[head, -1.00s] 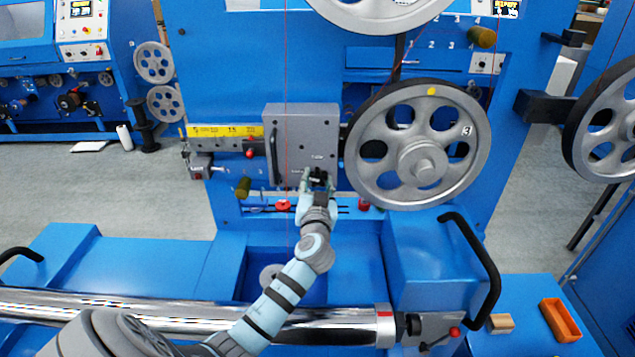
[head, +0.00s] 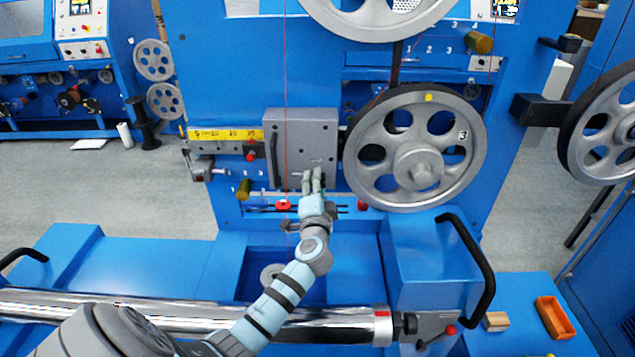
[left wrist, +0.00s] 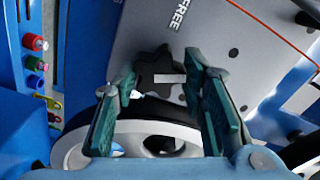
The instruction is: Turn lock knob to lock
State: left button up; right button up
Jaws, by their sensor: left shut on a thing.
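The lock knob (left wrist: 150,66) is a black star-shaped knob with a white mark, on a grey plate in the left wrist view. The word FREE is printed on the plate near it; the white mark points sideways in this picture, not at that word. My left gripper (left wrist: 160,74) has one finger on each side of the knob and is shut on it. In the head view my left gripper (head: 312,178) reaches the lower right part of the grey plate (head: 300,135), and its fingers mostly hide the knob. My right gripper is out of view.
A large grey pulley wheel (head: 452,120) stands close to the right of the plate. A black handle (head: 273,155) is on the plate's left side. A thin red wire (head: 286,80) runs down in front of the plate. A red knob (head: 284,205) sits just below.

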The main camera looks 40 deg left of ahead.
pick_arm(q)
jog(key=shift+r+m+p, duration=0.2)
jog(key=shift+m+p, duration=0.55)
jog(key=shift+m, duration=1.45)
jog(key=shift+a, duration=0.1)
jog(key=o, duration=1)
jog(key=shift+o, duration=0.9)
jog(key=shift+a+f, duration=0.1)
jog(key=shift+a, duration=0.05)
jog(key=v, duration=1.2)
